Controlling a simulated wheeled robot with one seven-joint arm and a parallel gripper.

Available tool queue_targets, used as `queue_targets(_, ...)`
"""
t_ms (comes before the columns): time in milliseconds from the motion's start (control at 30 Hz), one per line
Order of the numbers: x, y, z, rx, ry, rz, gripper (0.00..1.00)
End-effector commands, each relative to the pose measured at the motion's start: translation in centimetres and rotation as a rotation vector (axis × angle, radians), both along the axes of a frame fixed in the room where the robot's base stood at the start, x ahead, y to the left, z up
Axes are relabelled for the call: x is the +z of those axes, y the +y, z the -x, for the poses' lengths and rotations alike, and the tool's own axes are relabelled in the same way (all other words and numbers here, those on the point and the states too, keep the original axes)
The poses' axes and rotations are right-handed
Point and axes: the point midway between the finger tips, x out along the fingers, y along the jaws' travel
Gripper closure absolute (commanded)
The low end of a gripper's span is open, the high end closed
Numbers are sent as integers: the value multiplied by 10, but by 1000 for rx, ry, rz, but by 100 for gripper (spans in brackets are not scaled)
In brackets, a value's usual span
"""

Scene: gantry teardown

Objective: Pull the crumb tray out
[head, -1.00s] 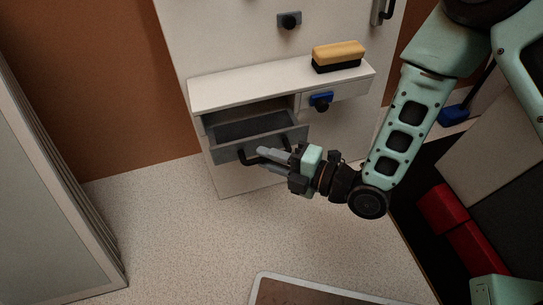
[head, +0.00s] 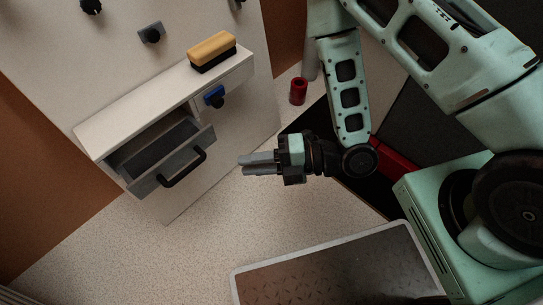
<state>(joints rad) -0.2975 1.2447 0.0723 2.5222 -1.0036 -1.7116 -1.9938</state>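The crumb tray (head: 172,173) looks to be the grey drawer with a black bar handle (head: 185,168) in the left bay of the white cabinet. It stands partly pulled out, with its dark inside showing and its rear part still in the bay. My gripper (head: 240,166) is to the right of the handle, apart from it, with its fingers pointing left. Nothing shows between the fingers. They lie close together in this view, and I cannot tell whether they are open or shut.
A yellow-topped brush (head: 212,50) lies on the cabinet top (head: 150,95). A blue knob (head: 214,97) is on the right bay's front. A red cylinder (head: 298,91) stands behind my arm. A framed mat (head: 335,262) lies in front. Speckled floor left of it is clear.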

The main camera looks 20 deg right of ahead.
Motion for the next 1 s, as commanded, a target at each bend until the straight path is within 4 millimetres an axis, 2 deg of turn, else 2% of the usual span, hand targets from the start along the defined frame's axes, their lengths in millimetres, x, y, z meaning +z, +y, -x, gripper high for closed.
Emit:
queue_targets(100, 4, -19, 4, -3, 3, 3, 78)
queue_targets(300, 5, -34, 8, 0, 2, 1, 78)
queue_targets(1000, 5, -31, 5, 9, 18, 28, 78)
